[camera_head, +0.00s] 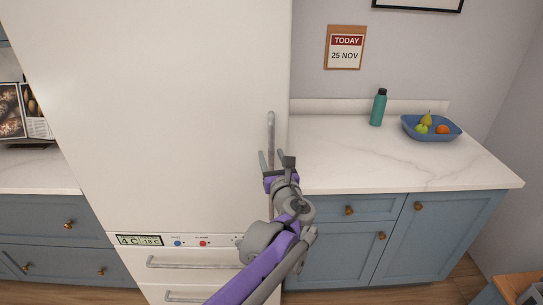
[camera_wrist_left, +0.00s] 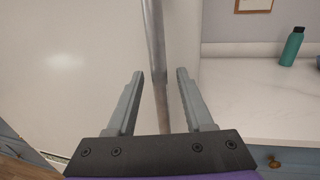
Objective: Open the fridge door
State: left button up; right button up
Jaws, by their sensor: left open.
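The tall white fridge door (camera_head: 160,100) is shut in the head view. Its vertical grey bar handle (camera_head: 271,130) runs near the door's right edge. My left gripper (camera_head: 271,157) is open at the lower part of the handle, fingers pointing toward the door. In the left wrist view, the handle (camera_wrist_left: 156,50) runs down between the two spread fingers of the gripper (camera_wrist_left: 160,74), with a gap on each side. Whether the bar is fully between the fingertips in depth, I cannot tell. My right gripper is not in view.
Below the door are a display panel (camera_head: 140,240) and drawers with a bar handle (camera_head: 195,263). Right of the fridge, a white counter (camera_head: 380,165) over blue cabinets holds a green bottle (camera_head: 379,107) and a blue fruit tray (camera_head: 410,123). Another counter (camera_head: 35,172) stands left.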

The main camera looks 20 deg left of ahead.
pick_arm(q)
jog(key=shift+w+a, duration=0.15)
jog(key=shift+w, duration=0.15)
grip_shut()
dwell(1.3)
